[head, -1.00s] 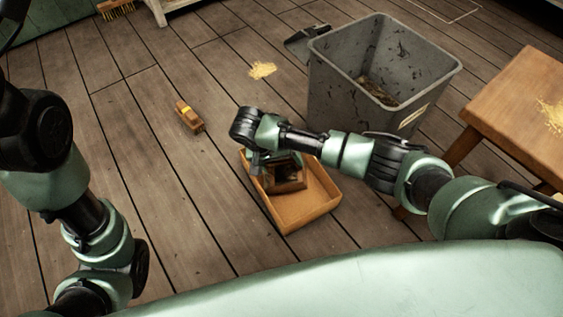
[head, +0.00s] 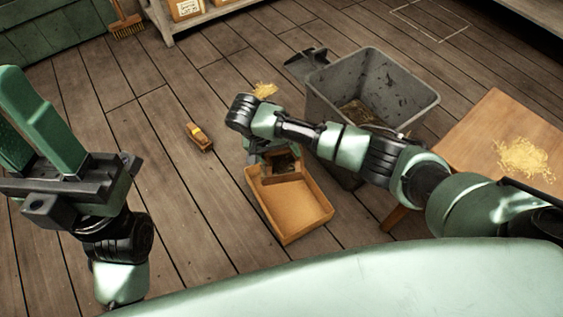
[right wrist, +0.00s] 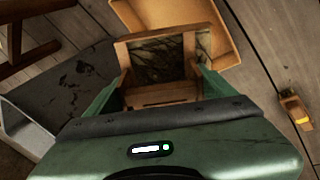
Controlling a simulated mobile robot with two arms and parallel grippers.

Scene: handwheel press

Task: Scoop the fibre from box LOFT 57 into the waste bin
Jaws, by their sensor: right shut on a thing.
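My right gripper (head: 272,152) is shut on a wooden scoop (head: 283,168) with a dark inside, at the far end of an open orange-brown box (head: 290,237) on the floor. I see no label on this box, and its visible floor looks bare. In the right wrist view the scoop (right wrist: 165,92) is between the fingers, with the box (right wrist: 225,15) beyond; no fibre shows in it. The grey waste bin (head: 420,105) stands open behind my right arm, with some brownish stuff at its bottom. My left gripper (head: 12,105) is raised at the left edge, open and empty.
Pale fibre lies on the wooden stool (head: 480,130) at right and on the floor (head: 264,89) beside the bin. A small brown-and-yellow object (head: 200,137) lies on the floor. A broom (head: 127,25) and a shelf with boxes (head: 185,8) stand at the back.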

